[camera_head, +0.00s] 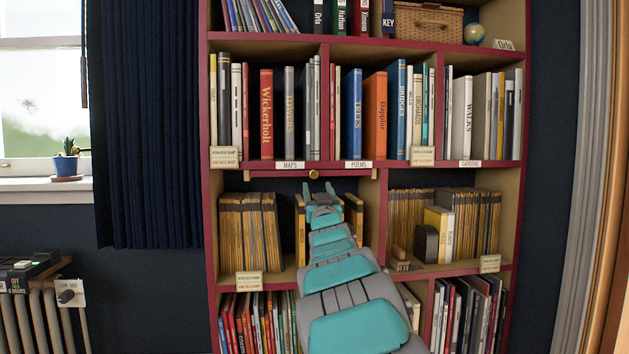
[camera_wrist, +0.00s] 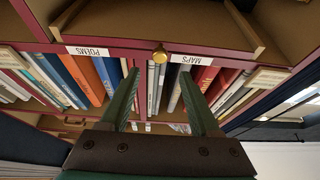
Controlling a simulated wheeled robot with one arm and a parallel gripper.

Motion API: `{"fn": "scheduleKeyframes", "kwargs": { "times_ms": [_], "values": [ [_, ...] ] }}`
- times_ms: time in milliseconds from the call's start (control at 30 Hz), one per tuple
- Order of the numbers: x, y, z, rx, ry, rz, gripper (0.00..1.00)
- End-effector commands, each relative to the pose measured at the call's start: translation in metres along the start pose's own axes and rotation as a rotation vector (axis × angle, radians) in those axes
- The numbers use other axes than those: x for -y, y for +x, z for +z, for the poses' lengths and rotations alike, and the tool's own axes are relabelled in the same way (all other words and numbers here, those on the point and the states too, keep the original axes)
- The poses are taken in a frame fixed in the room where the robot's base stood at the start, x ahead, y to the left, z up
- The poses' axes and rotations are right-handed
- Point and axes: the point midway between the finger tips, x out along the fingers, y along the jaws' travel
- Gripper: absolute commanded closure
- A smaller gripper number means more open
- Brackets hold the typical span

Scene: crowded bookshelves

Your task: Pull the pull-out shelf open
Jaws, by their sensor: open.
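The pull-out shelf (camera_head: 275,173) shows in the head view as a thin red-edged board just under the MAPS and POEMS shelf. A small round brass knob (camera_head: 314,174) sits at the middle of its front edge. In the upside-down wrist view the knob (camera_wrist: 160,56) lies just past the fingertips, centred between them. My gripper (camera_head: 319,187) is open and empty, its fingers pointing up toward the knob. In the wrist view the gripper (camera_wrist: 159,76) shows two separate green fingers with nothing between them. I cannot tell how far the fingertips are from the knob.
Books fill the shelf above, over the MAPS label (camera_head: 290,165) and POEMS label (camera_head: 358,165). Brown folders (camera_head: 248,230) stand at left below, with more folders (camera_head: 470,220) at right. A dark box (camera_head: 426,243) stands in the right compartment. A curtain (camera_head: 148,120) hangs left of the bookcase.

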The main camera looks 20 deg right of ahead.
Motion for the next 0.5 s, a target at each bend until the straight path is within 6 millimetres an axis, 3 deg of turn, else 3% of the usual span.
{"fn": "scheduleKeyframes", "kwargs": {
  "times_ms": [500],
  "values": [
    [-0.001,0.053,0.001,0.002,0.0,0.001,0.37]
  ]
}}
